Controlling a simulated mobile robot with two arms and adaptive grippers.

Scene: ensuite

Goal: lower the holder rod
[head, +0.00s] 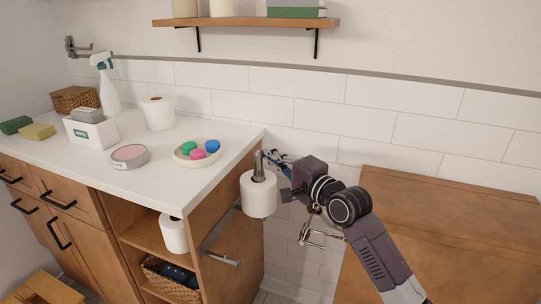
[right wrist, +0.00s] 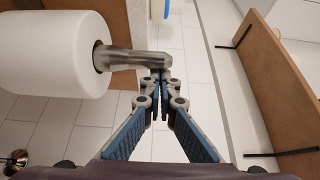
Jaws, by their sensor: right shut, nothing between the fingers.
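The metal holder rod (head: 259,167) sticks up out of a white paper roll (head: 259,194) beside the end panel of the wooden cabinet. In the right wrist view the rod (right wrist: 135,62) comes out of the core of the roll (right wrist: 50,55) and ends in a bent tip. My right gripper (head: 268,157) is shut and empty, with its fingertips (right wrist: 160,80) right at the rod's tip. I cannot tell whether they touch it. The rod's mount is partly hidden by the roll. My left gripper is not in view.
A metal bar (head: 220,257) sticks out from the cabinet's end panel below the roll. The white countertop (head: 120,185) carries a bowl (head: 184,158), a spray bottle (head: 108,90) and other items. A wooden cabinet (head: 450,235) stands at right. A shelf (head: 250,21) hangs above.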

